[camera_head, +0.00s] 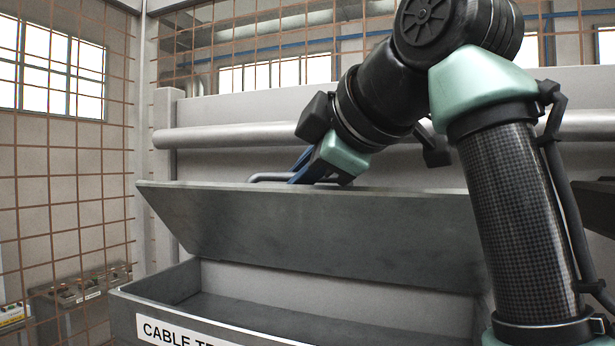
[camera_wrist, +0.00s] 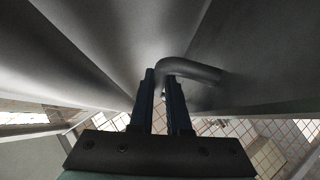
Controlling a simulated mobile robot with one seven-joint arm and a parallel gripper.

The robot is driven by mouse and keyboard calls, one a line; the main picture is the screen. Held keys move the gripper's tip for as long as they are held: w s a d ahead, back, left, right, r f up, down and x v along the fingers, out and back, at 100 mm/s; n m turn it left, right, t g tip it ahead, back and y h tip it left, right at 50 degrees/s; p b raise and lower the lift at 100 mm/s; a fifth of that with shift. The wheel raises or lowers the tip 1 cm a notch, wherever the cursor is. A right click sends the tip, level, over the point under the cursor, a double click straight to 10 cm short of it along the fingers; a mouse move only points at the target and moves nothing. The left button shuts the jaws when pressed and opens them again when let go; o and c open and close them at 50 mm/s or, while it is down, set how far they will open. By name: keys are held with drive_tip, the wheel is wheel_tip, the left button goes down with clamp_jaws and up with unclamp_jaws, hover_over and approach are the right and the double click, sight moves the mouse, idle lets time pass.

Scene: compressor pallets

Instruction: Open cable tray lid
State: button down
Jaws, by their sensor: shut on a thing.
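The cable tray (camera_head: 215,328) is a grey metal box with a white label reading "CABLE TR…", cut off by the frame's bottom edge. Its grey lid (camera_head: 320,235) is raised and tilted back, and the tray's inside shows below it. A bent bar handle (camera_head: 268,177) stands behind the lid's upper edge. My gripper (camera_head: 298,176) reaches over that edge from behind with its blue fingers at the handle. In the wrist view, the two fingers (camera_wrist: 164,82) are shut on the curved handle (camera_wrist: 195,70). The fingertips are partly hidden by the handle.
A grey horizontal pipe (camera_head: 225,135) runs along the panel behind the lid. A wire mesh fence (camera_head: 70,180) stands at the left and back. Low bins (camera_head: 80,290) are at the lower left beyond the fence. The tray's visible interior looks empty.

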drive_tip(key=shift+w+d+r, duration=0.15)
drive_tip(key=shift+w, duration=0.15)
idle(0.4)
drive_tip(key=c, duration=1.2)
unclamp_jaws()
drive_tip(key=shift+w, duration=0.1)
drive_tip(key=shift+s+d+r, duration=0.1)
drive_tip(key=shift+s+d, duration=0.2)
drive_tip(key=shift+s, duration=0.1)
drive_tip(key=b+v, duration=0.1)
drive_tip(key=v, duration=0.3)
drive_tip(key=b+v, duration=0.2)
drive_tip(key=v, duration=0.2)
drive_tip(key=b+v, duration=0.1)
drive_tip(key=v, duration=0.3)
drive_tip(key=shift+w+r+b, duration=0.15)
drive_tip(key=shift+r+b, duration=0.15)
drive_tip(key=shift+b, duration=0.1)
